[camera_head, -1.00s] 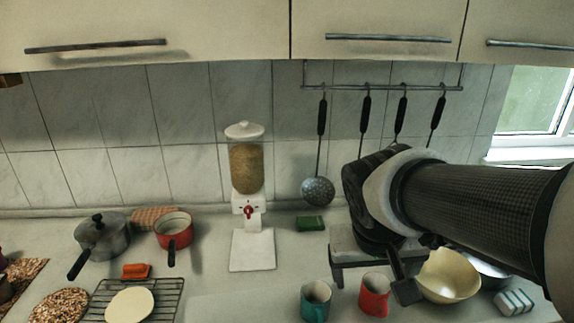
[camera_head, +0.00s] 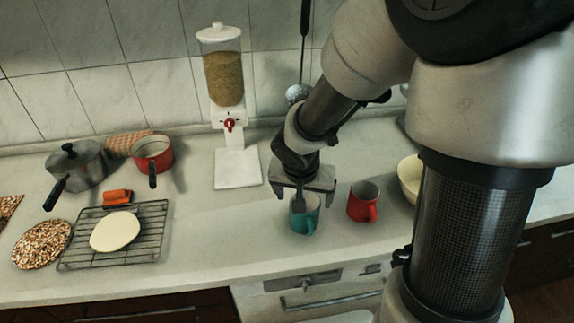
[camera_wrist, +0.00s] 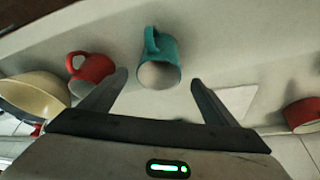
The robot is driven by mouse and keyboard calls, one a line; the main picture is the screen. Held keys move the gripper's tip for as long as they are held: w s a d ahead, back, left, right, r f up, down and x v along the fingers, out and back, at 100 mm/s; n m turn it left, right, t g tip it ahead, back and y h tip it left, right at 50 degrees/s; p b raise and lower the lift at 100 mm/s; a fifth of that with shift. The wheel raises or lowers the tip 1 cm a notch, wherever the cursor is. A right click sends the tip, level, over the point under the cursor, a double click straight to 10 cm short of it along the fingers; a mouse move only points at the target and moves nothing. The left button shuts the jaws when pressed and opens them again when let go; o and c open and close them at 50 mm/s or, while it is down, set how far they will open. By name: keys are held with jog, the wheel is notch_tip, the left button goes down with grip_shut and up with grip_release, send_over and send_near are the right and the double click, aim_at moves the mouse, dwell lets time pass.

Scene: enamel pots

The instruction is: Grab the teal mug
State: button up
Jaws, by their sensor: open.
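The teal mug (camera_head: 308,222) stands on the counter left of a red mug (camera_head: 361,203). My gripper (camera_head: 304,195) is above the teal mug, pointing down, and partly covers its rim in the head view. In the wrist view my gripper (camera_wrist: 159,80) is open, with the teal mug (camera_wrist: 162,58) lying between the lines of the two fingers, its handle toward the top of the picture. The fingers look apart from the mug, though the exact gap cannot be told. The red mug (camera_wrist: 92,70) shows beyond the left finger.
A cream bowl (camera_head: 409,178) stands right of the red mug. A cereal dispenser (camera_head: 230,110) stands behind and left. A wire rack (camera_head: 150,235), red saucepan (camera_head: 152,154) and grey pot (camera_head: 78,166) are farther left. Counter left of the teal mug is clear.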

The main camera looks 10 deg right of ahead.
jog(key=x, duration=0.3)
jog(key=shift+w+f+b, duration=0.1)
jog(key=shift+f+b, duration=0.1)
jog(key=shift+b, duration=0.2)
jog(key=b+x, duration=0.1)
jog(key=x, duration=0.4)
jog(key=shift+d+f+b, duration=0.1)
jog(key=shift+f+b, duration=0.05)
jog(key=shift+b, duration=0.25)
jog(key=c, duration=1.4)
jog(key=shift+o, duration=0.2)
